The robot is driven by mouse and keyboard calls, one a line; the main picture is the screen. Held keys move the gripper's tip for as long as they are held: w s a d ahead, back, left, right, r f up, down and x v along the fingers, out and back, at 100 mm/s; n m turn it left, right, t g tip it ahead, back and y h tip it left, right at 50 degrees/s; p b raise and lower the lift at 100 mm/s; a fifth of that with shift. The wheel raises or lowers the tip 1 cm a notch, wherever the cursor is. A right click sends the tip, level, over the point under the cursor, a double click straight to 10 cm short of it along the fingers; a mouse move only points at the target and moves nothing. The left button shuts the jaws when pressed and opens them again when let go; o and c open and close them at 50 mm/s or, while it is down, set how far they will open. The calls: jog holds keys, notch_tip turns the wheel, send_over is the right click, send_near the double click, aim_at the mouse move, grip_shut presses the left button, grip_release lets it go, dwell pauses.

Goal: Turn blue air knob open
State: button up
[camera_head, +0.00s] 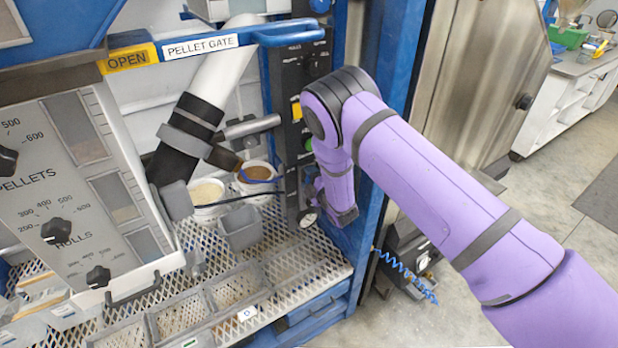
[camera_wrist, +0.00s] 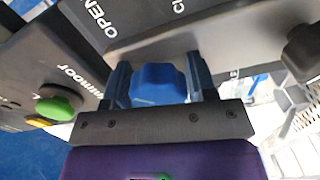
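The blue air knob (camera_wrist: 158,86) sits on a dark panel (camera_wrist: 150,30) in the wrist view. My gripper (camera_wrist: 160,78) has one finger on each side of the knob, with little or no gap. I cannot tell whether the fingers press on it. In the head view my purple arm reaches down to the dark control column (camera_head: 283,110), and my wrist hides the knob and the fingertips.
A green button (camera_wrist: 58,107) is left of my gripper in the wrist view, and a dark knob (camera_wrist: 302,50) is at right. In the head view a blue post (camera_head: 387,90) stands close by my arm. Buckets (camera_head: 207,212) and grey bins (camera_head: 180,315) sit on the mesh shelf at left.

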jog(key=o, duration=0.3)
